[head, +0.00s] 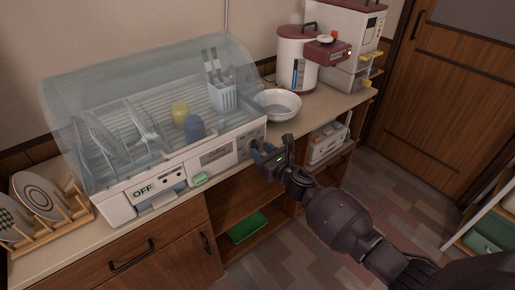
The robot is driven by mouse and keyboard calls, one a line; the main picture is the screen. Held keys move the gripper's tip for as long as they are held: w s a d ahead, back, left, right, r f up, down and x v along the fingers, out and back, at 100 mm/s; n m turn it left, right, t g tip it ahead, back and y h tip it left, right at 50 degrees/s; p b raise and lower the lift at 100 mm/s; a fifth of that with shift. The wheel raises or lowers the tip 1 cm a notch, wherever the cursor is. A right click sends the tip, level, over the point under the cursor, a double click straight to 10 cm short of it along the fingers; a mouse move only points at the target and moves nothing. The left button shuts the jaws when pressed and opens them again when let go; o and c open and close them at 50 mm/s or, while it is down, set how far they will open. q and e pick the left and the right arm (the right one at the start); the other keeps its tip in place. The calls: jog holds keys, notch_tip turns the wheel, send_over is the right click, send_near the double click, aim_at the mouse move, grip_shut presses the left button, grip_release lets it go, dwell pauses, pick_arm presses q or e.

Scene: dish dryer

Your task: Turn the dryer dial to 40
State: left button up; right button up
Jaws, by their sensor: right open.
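The dish dryer (206,163) stands on the counter with its clear lid closed over dishes and cups. The dial (248,145) is at the right end of the front panel. It is partly hidden by my right gripper, so its setting cannot be read. My right gripper (262,154) is open, with its fingertips at the dial's right side. I cannot tell whether they touch it. My left gripper is not in view.
A white bowl (278,104) sits on the counter just behind my right gripper. A rice dispenser and a red-lidded pot (297,58) stand farther back. A wooden plate rack (75,215) is left of the dryer.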

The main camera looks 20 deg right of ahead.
jog(key=shift+x, duration=1.15)
grip_shut()
